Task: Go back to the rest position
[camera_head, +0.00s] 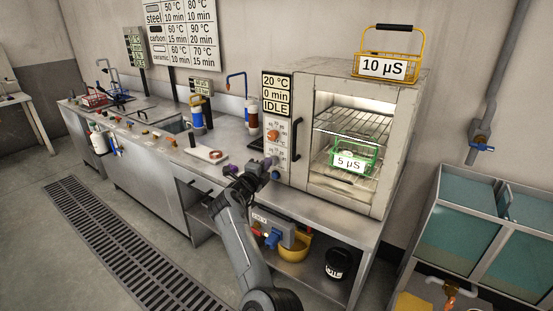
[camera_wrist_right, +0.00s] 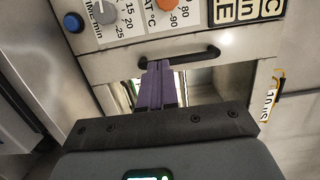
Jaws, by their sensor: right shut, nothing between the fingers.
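My right gripper (camera_head: 268,165) is in front of the lower left part of the drying oven (camera_head: 362,85), near its control panel. Its purple fingers (camera_wrist_right: 157,85) are together and empty in the right wrist view. They point toward the oven's black door handle (camera_wrist_right: 180,57), which also shows in the head view (camera_head: 299,130); whether they touch it I cannot tell. My left gripper is not in view.
A green basket tagged 5 µS (camera_head: 349,163) stands inside the lit oven. A yellow basket tagged 10 µS (camera_head: 384,67) stands on top. The oven display (camera_head: 276,93) reads 20 °C, 0 min, IDLE. The steel bench (camera_head: 225,137) runs left; tanks (camera_head: 456,240) stand right.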

